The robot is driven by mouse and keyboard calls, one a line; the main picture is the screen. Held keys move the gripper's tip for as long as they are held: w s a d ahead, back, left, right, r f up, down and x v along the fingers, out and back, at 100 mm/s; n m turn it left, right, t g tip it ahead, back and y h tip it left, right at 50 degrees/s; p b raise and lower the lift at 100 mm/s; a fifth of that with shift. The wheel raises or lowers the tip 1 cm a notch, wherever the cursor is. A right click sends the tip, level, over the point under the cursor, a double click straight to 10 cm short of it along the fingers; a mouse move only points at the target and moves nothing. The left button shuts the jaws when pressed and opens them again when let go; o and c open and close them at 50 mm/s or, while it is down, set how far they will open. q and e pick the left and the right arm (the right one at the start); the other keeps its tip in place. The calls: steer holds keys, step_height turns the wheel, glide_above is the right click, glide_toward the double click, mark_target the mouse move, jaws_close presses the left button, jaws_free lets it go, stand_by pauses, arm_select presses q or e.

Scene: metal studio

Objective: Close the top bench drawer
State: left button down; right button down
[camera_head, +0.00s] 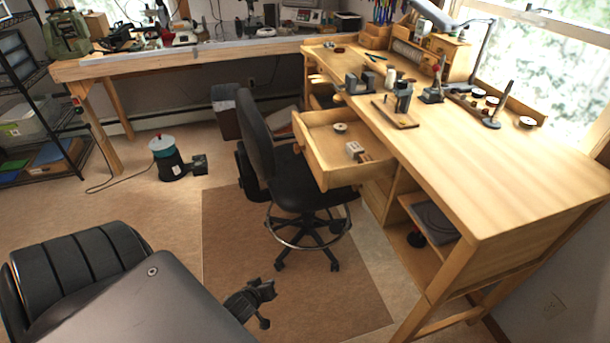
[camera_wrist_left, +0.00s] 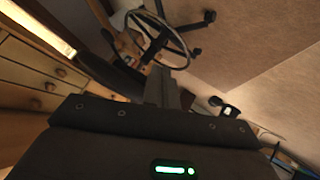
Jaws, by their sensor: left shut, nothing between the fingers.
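The top bench drawer (camera_head: 308,151) is pulled well out from the left side of the wooden workbench (camera_head: 490,190) in the head view. A small round item (camera_head: 341,128) and small boxes (camera_head: 353,148) lie in it. The black swivel chair (camera_head: 258,140) stands close in front of the drawer and partly overlaps it in the picture. My left gripper (camera_wrist_left: 165,88) is shut and empty in the left wrist view, near the chair's foot ring (camera_wrist_left: 158,38). I see no contact with the drawer. My right gripper is in neither view.
Closed drawers (camera_wrist_left: 35,78) with knobs show at the left of the wrist view. A brown mat (camera_head: 240,225) lies under the chair. Open floor (camera_head: 150,210) lies left of the mat.

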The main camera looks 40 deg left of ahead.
arm_select(q)
steer(key=w+a+r+n+t, duration=0.1)
steer(key=w+r+n+t, duration=0.15)
steer(key=r, duration=0.65)
steer(key=w+a+r+n+t, duration=0.1)
steer(key=w+r+n+t, duration=0.2)
steer(key=r, duration=0.5)
steer(key=n+t, duration=0.3)
steer(key=n, duration=0.2)
glide_toward(314, 165)
steer(key=s+a, duration=0.1)
steer(key=s, duration=0.6)
steer(key=shift+y, duration=0.3)
steer(key=w+p, duration=0.1)
steer(key=w, duration=1.1)
steer(key=shift+w+p, duration=0.35)
steer(key=shift+p, duration=0.05)
steer(key=shift+w+f, duration=0.1)
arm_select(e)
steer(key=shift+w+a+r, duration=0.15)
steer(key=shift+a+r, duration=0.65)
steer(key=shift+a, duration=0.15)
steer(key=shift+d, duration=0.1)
